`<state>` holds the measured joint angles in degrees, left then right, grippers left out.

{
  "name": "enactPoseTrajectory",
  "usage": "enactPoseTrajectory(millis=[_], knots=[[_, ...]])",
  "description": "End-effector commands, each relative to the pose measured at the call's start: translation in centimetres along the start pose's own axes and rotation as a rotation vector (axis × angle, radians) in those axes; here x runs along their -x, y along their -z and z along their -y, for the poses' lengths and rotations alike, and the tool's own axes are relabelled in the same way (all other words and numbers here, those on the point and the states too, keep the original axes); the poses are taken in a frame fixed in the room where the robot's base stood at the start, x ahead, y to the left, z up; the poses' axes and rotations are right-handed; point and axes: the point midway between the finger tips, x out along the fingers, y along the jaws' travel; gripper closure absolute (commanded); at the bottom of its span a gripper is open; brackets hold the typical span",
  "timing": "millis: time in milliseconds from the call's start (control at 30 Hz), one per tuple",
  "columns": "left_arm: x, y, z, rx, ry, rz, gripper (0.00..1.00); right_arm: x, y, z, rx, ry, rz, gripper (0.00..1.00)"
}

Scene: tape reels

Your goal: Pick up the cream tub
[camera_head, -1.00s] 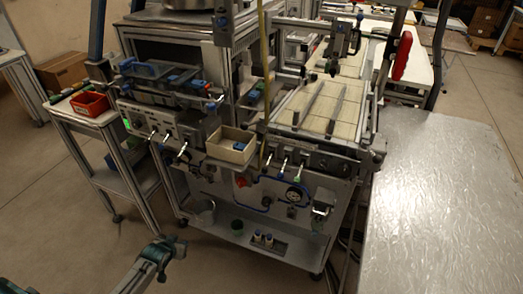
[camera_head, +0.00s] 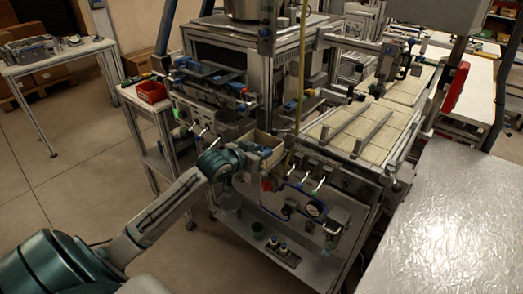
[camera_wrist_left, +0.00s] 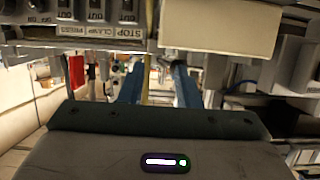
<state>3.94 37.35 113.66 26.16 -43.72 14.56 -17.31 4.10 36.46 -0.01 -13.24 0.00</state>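The cream tub (camera_head: 268,143) is an open box at the front of the metal workstation. My left wrist and gripper hide part of it in the head view. In the left wrist view the tub's plain front wall (camera_wrist_left: 220,28) fills the top right of centre, above the fingers. My left gripper (camera_head: 264,151) is in front of the tub, close to it. In the left wrist view its two blue fingers (camera_wrist_left: 157,80) stand apart with nothing held between them. Whether they touch the tub cannot be told. My right gripper is not in view.
A control panel with labelled switches (camera_wrist_left: 95,25) is left of the tub. Hoses and a gauge (camera_head: 315,208) are at lower right. A red bin (camera_head: 152,92) is on the left side table.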

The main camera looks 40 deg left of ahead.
Motion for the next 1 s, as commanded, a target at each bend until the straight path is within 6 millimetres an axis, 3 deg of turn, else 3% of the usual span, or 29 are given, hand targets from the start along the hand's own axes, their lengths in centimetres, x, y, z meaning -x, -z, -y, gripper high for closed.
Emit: enactPoseTrajectory(millis=[100,367,700,1000], knots=[[-1.8,0.2,0.0,0.006,0.0,-0.001,0.7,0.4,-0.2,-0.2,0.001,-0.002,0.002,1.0],[-3.6,0.0,0.0,0.001,0.0,0.0,0.7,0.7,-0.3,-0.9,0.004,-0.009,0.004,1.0],[-7.9,-0.6,0.0,0.003,0.0,0.0,0.7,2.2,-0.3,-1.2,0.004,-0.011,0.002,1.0],[-8.5,-0.7,0.0,-0.002,0.0,0.0,0.7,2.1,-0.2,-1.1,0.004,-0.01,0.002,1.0]])
